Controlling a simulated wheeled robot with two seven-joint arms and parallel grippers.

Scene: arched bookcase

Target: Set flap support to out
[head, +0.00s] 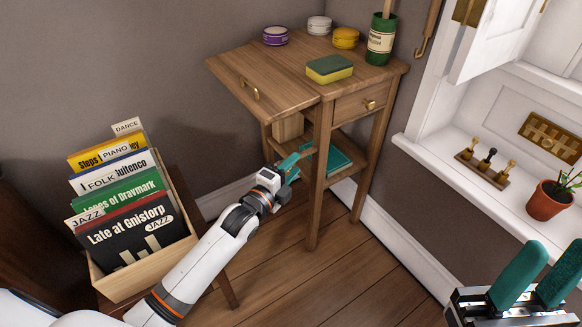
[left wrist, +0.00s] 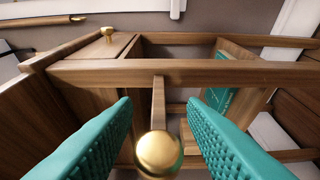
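A small wooden side table (head: 316,104) has a flap (head: 262,78) with a brass handle on its left. The flap looks roughly level with the top. In the left wrist view, a wooden bar (left wrist: 158,103), apparently the flap support, has a round brass knob (left wrist: 159,153) at its near end. How far the bar is out is unclear. My left gripper (head: 298,160) is below the flap by the table's front left leg. Its teal fingers (left wrist: 160,140) are open, one on each side of the knob, with gaps showing. My right gripper (head: 535,275) is open and empty at lower right.
A sponge (head: 329,68), several tins and a green pot (head: 381,40) stand on the tabletop. A record crate (head: 130,275) stands at left. A white ledge (head: 470,205) with a potted plant (head: 548,198) is at right. Floor before the table is clear.

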